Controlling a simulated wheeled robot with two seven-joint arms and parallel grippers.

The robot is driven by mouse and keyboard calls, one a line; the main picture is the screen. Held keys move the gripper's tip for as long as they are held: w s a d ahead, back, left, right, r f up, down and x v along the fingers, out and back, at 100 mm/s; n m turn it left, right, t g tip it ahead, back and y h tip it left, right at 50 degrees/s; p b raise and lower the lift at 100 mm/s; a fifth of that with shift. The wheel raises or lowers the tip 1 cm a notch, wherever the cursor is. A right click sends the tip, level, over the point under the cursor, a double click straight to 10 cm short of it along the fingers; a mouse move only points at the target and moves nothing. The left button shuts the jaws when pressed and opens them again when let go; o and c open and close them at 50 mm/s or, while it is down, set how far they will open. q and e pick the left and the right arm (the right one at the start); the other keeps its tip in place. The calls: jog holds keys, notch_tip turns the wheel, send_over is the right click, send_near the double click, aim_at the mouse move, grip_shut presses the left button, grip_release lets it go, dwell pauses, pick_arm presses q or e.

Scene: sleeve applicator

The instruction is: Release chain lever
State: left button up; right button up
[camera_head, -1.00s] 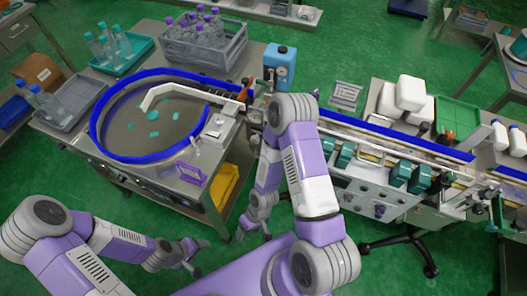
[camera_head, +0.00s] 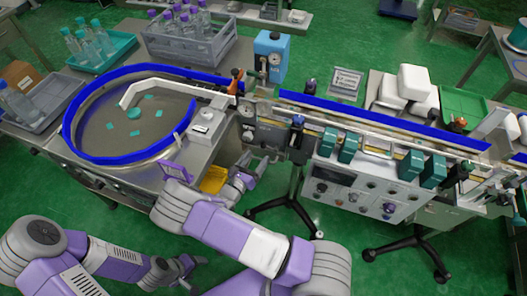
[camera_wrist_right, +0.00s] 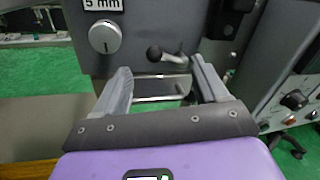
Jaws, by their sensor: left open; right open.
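In the right wrist view a small lever (camera_wrist_right: 168,56) with a black ball knob sticks out from a dark grey machine panel (camera_wrist_right: 140,20). It lies just ahead of my right gripper (camera_wrist_right: 160,66), between the lines of its two fingers. The fingers are apart with nothing gripped; contact with the lever cannot be made out. In the head view my right gripper (camera_head: 254,164) is low in front of the conveyor's left end. I cannot make out the lever there. My left gripper (camera_head: 192,264) is open and empty above the floor, near the bottom.
A round silver dial (camera_wrist_right: 104,37) sits under a "5 mm" label, left of the lever. The blue-railed turntable (camera_head: 85,110) is at left, and the conveyor machine (camera_head: 350,180) extends right. Bottles stand in a grey crate (camera_head: 185,45). Green floor is open in front.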

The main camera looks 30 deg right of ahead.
aim_at(264, 148)
jog(key=b+x, duration=0.1)
jog(key=x, duration=0.4)
jog(key=shift+w+d, duration=0.1)
jog(key=shift+d, duration=0.15)
